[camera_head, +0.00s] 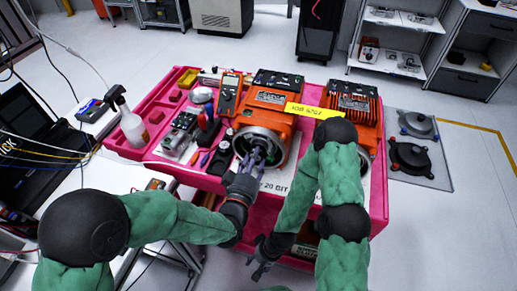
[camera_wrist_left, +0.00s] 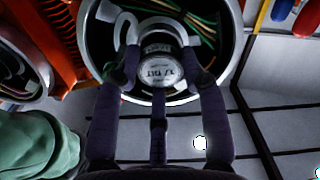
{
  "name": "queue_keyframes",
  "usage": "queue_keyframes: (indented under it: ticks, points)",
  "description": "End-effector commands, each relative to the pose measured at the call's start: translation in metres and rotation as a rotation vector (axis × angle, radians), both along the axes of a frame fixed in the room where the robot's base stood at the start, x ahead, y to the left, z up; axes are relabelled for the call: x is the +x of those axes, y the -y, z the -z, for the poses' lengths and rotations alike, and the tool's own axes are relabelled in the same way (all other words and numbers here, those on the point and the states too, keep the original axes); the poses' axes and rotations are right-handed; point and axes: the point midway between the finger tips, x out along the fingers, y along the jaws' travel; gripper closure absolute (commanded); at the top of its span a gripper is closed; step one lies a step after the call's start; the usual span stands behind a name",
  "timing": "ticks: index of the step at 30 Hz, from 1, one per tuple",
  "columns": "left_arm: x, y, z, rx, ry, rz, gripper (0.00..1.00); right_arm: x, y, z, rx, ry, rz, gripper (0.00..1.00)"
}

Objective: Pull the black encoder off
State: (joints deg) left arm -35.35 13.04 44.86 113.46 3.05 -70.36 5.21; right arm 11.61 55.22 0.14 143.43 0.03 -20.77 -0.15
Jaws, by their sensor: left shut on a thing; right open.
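The black encoder (camera_wrist_left: 160,70) shows in the left wrist view as a small round body with a printed pale face, inside the open round end of an orange servo motor (camera_head: 266,118). My left gripper (camera_head: 250,157) reaches into that housing in the head view. In the left wrist view its fingers (camera_wrist_left: 160,62) are closed on both sides of the encoder. Coloured wires show behind it. In the head view the fingers mostly hide the encoder. My right gripper (camera_head: 262,258) is open and empty, low in front of the pink cart (camera_head: 215,183).
A second orange motor (camera_head: 352,100) stands to the right, partly behind my right arm. A yellow label (camera_head: 312,111) lies across the motors. A multimeter (camera_head: 229,93), hand tools and a spray bottle (camera_head: 130,122) are at the left.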

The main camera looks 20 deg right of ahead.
Motion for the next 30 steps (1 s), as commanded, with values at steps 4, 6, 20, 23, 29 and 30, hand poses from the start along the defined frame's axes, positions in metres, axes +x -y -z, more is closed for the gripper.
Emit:
queue_keyframes:
  ticks: [4,6,20,23,29,30]
  points:
    - [-0.003,-0.002,-0.001,-0.001,0.001,0.000,0.90,0.000,0.000,0.000,0.000,0.000,0.000,0.46]
    - [-0.005,-0.003,-0.001,-0.001,0.001,0.001,0.90,0.000,0.000,0.000,0.000,0.000,0.000,0.46]
    - [-0.014,-0.010,-0.001,-0.001,0.002,0.000,0.90,0.000,0.000,0.000,0.000,0.000,0.000,0.46]
    - [-0.016,-0.011,-0.001,-0.001,0.002,0.000,0.90,0.000,0.000,0.000,0.000,0.000,0.000,0.46]
    - [-0.020,-0.014,-0.001,-0.001,0.001,0.001,0.90,0.000,0.000,0.001,0.000,0.000,0.000,0.46]
    - [-0.022,-0.015,-0.001,-0.001,0.001,0.001,0.90,0.000,0.000,0.001,0.000,0.000,0.000,0.46]
